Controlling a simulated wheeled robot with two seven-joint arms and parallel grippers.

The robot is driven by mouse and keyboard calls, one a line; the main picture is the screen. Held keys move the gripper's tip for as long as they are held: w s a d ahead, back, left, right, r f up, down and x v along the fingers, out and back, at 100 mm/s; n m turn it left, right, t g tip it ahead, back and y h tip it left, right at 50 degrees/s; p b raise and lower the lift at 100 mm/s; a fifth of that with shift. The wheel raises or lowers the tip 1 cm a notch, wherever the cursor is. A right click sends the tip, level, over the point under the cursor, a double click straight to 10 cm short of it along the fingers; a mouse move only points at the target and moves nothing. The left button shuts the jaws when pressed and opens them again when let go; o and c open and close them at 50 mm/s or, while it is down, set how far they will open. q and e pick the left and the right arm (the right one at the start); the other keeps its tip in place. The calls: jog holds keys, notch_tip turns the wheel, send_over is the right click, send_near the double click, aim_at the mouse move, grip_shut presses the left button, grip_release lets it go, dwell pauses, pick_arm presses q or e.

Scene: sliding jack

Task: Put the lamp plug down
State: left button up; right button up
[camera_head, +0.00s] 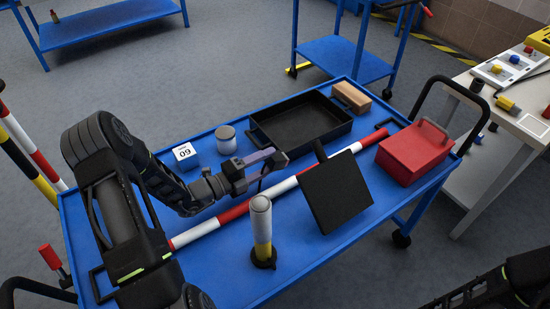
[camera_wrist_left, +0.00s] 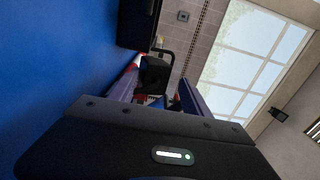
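My left gripper (camera_head: 268,164) is over the middle of the blue cart, beside the black tray and above the red-and-white pole. In the left wrist view its two fingers (camera_wrist_left: 158,92) stand apart, with the background showing between them. I see nothing clearly held. I cannot tell which thing is the lamp plug. Small yellow-and-black fittings (camera_head: 508,104) lie on the white bench at the right, too small to name surely. Part of my right arm shows at the lower right; its gripper is out of view.
The blue cart (camera_head: 225,285) carries a black tray (camera_head: 300,121), brown block (camera_head: 351,96), red box (camera_head: 414,154), black square paddle (camera_head: 336,194), upright white-and-yellow post (camera_head: 262,222), grey jar (camera_head: 226,138), "60" block (camera_head: 185,155) and red-and-white pole (camera_head: 205,229). The white bench (camera_head: 525,122) stands right.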

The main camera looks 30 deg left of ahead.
pick_arm(q)
jog(key=v, duration=0.8)
jog(key=shift+s+a, duration=0.15)
jog(key=shift+s, duration=0.15)
jog(key=shift+r, duration=0.1)
